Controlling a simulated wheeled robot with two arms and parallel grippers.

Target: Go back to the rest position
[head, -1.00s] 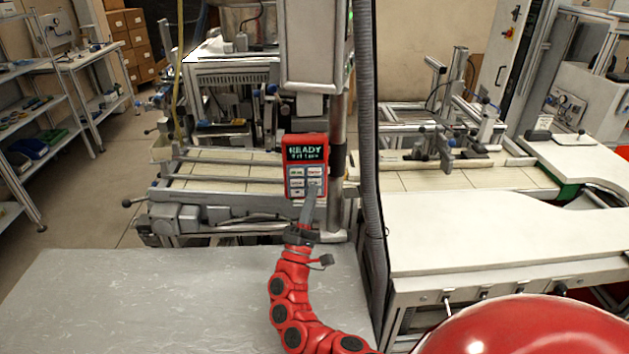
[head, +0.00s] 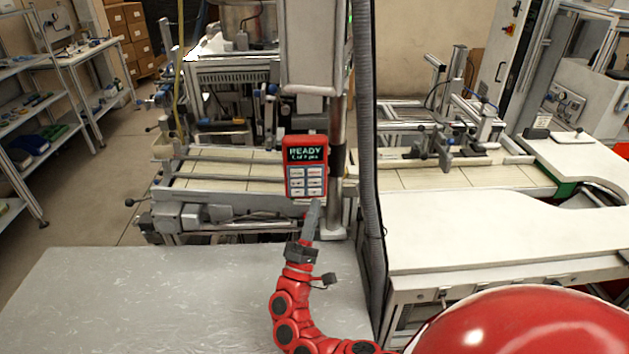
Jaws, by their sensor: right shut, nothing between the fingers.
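My right gripper (head: 315,206), grey at the end of my red arm, is shut and empty. It points up just below a red control panel (head: 305,140), its tip apart from or barely at the panel's lower edge; the exact gap is hard to tell. The panel has a dark screen reading "READY", with a smaller line under it, and several pale buttons, now uncovered. My left gripper is not in the head view.
A grey metal table (head: 150,300) lies bare at the front left. A white worktop (head: 490,230) is at the right. A grey corrugated hose (head: 366,130) hangs right of the panel. A conveyor machine (head: 225,175) stands behind. Shelves (head: 40,120) are at the far left.

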